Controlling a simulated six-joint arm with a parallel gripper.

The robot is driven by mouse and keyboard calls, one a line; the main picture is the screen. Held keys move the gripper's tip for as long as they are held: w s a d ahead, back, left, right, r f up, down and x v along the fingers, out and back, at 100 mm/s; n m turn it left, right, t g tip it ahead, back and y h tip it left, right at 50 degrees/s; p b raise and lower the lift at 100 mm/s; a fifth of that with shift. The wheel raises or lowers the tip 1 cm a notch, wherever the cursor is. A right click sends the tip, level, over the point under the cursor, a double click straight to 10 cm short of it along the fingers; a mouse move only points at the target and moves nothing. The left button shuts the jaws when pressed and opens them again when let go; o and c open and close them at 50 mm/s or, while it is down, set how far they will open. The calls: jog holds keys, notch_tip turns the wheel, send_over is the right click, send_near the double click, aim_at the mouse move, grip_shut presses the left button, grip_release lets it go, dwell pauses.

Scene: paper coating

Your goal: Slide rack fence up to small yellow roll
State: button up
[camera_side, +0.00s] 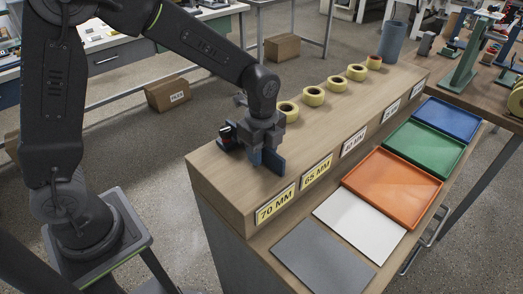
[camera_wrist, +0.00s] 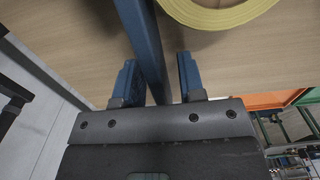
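The rack fence is a thin blue plate (camera_side: 273,161) standing on edge on the wooden rack top, near its front left end; it also shows in the wrist view (camera_wrist: 143,40). My gripper (camera_side: 262,148) is low over it, with its two blue fingers (camera_wrist: 157,80) one on each side of the plate. Gaps show between the plate and both fingers, so the gripper is open around it. Several yellow rolls lie in a row behind the fence. The nearest (camera_side: 288,111) also shows in the wrist view (camera_wrist: 222,14). The farthest roll (camera_side: 374,62) looks smallest and more orange.
The rack's front face bears size labels, such as 70 MM (camera_side: 275,204). Beside it lie grey (camera_side: 323,262) and white (camera_side: 361,222) sheets, then orange (camera_side: 393,187), green (camera_side: 425,148) and blue (camera_side: 447,118) trays. A grey-blue cylinder (camera_side: 391,43) stands beyond the rolls.

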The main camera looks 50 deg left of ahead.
notch_tip(320, 180, up, 14)
dwell(0.6)
jog(key=s+a+n+t, duration=0.2)
jog(key=s+a+n, duration=0.1)
jog(key=s+n, duration=0.6)
jog(key=s+a+n+t, duration=0.3)
jog(key=s+n, duration=0.5)
jog(key=n, duration=0.1)
jog(key=shift+s+r+t, duration=0.15)
jog(key=shift+s+t, duration=0.15)
jog(key=shift+s, duration=0.05)
